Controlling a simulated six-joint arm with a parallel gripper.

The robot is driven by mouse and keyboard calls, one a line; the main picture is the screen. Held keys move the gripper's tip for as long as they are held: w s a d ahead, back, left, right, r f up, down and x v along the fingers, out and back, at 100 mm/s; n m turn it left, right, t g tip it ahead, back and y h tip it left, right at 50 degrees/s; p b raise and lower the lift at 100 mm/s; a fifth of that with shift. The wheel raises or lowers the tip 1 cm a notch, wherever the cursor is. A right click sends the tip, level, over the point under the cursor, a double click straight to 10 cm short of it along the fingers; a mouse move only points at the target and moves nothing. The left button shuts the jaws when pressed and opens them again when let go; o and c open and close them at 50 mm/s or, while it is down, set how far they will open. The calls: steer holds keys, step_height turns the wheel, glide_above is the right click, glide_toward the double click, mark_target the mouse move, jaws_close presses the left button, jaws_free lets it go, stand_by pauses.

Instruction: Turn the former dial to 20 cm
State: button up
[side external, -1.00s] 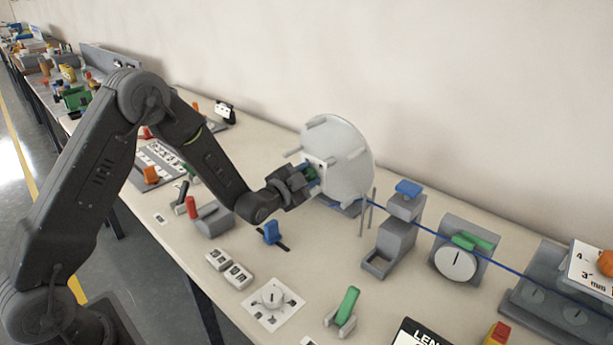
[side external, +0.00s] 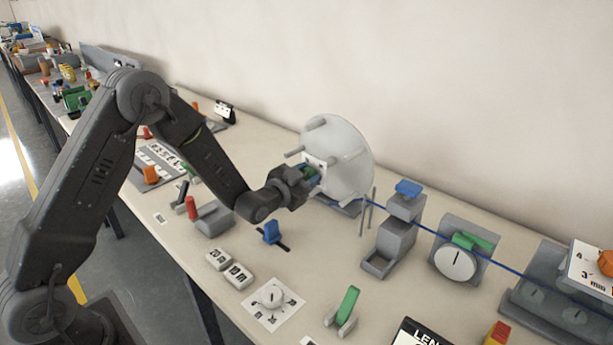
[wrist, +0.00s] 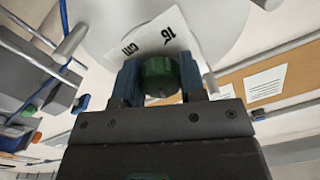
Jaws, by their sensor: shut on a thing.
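The former is a large pale disc (side external: 345,150) with pegs, standing upright at the back of the table. At its centre is a green dial knob (wrist: 160,74) in front of a white label plate (wrist: 150,38). The part of the label that shows in the wrist view reads 16 cm, tilted. My gripper (side external: 311,173) is at the disc's front and shut on the green knob, with one blue-grey finger on each side of it. The gripper (wrist: 160,80) hides the lower part of the plate.
A blue line (side external: 410,221) runs from the disc to the right, past a grey stand with a blue top (side external: 408,188) and a white dial with a green lever (side external: 457,263). A blue slider (side external: 271,232), two white blocks and a small white dial (side external: 272,297) lie in front.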

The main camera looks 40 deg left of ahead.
steer(key=o, duration=0.9)
steer(key=s, duration=1.3)
steer(key=shift+s+d+r, duration=0.15)
steer(key=shift+s+d, duration=0.1)
steer(key=shift+s, duration=0.15)
